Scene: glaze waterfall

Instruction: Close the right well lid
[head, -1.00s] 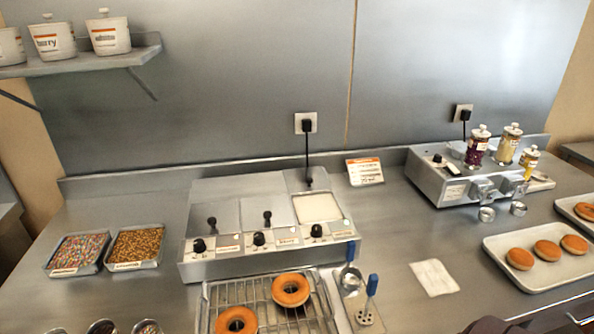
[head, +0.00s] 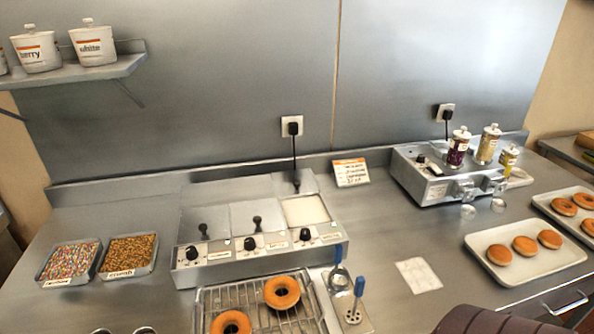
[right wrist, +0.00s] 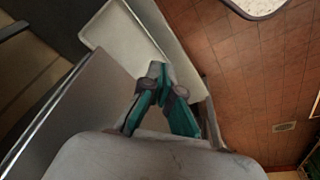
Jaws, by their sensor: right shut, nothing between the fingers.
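The three-well glaze warmer (head: 262,255) stands on the counter in the head view. Its left and middle wells are covered by flat lids with black knobs. The right well (head: 305,210) is open and shows white glaze. Its lid (head: 295,183) is tipped back behind the well, with a black knob near its top. My right gripper (right wrist: 158,72) shows only in the right wrist view, shut and empty, away from the warmer, with red floor tiles and a pale tray in the background. My left gripper is in neither view.
A donut rack (head: 262,312) and a tool holder (head: 352,318) stand in front of the warmer. Topping trays (head: 128,275) lie to its left. A second appliance (head: 405,180) and a donut tray (head: 560,262) are at the right. A dark part of my arm fills the lower right.

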